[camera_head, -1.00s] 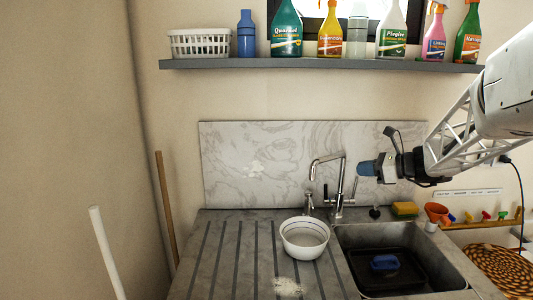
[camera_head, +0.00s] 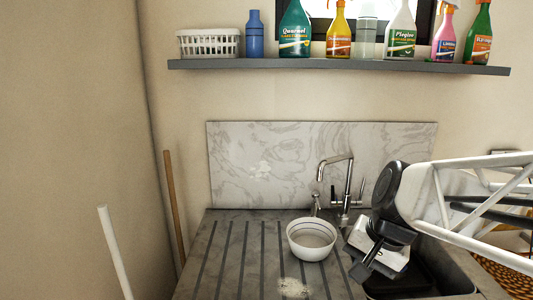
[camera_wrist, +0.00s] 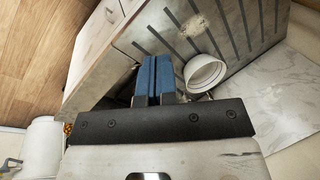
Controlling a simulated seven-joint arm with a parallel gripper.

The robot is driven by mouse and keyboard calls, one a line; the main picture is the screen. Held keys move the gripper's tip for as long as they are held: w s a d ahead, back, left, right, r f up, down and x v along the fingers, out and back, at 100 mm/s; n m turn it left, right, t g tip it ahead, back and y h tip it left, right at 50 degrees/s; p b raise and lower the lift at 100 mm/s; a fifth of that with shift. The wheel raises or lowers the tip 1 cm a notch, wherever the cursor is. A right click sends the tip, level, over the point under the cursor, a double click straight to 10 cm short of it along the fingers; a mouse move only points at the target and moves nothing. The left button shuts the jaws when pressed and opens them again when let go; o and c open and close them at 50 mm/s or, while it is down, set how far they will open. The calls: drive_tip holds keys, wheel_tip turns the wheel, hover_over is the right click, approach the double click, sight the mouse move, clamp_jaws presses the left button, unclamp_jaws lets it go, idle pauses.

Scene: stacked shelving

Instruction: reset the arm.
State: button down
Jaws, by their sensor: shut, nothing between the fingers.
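My gripper (camera_head: 364,270) is in front of the sink at the right of the head view, pointing down and to the left, with its fingertips hard to make out there. In the wrist view my gripper (camera_wrist: 153,77) shows two blue fingers side by side, shut with nothing between them. A white bowl (camera_head: 311,240) stands on the grooved drainboard (camera_head: 225,262), left of my gripper and apart from it. The bowl also shows in the wrist view (camera_wrist: 206,73), just right of the fingers.
A faucet (camera_head: 347,185) rises behind the bowl. My arm hides much of the sink (camera_head: 455,278). A wall shelf (camera_head: 300,64) above holds a white basket (camera_head: 208,43) and several bottles. Two poles stand at the left. The drainboard's left part is clear apart from a pale patch.

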drive_tip(key=s+d+f+n+h, duration=0.1)
drive_tip(key=s+f+n+h, duration=0.1)
drive_tip(key=s+n, duration=0.3)
drive_tip(key=shift+s+d+f+n+t+h, duration=0.2)
drive_tip(key=shift+s+n+t+h, duration=0.3)
drive_tip(key=shift+s, duration=1.05)
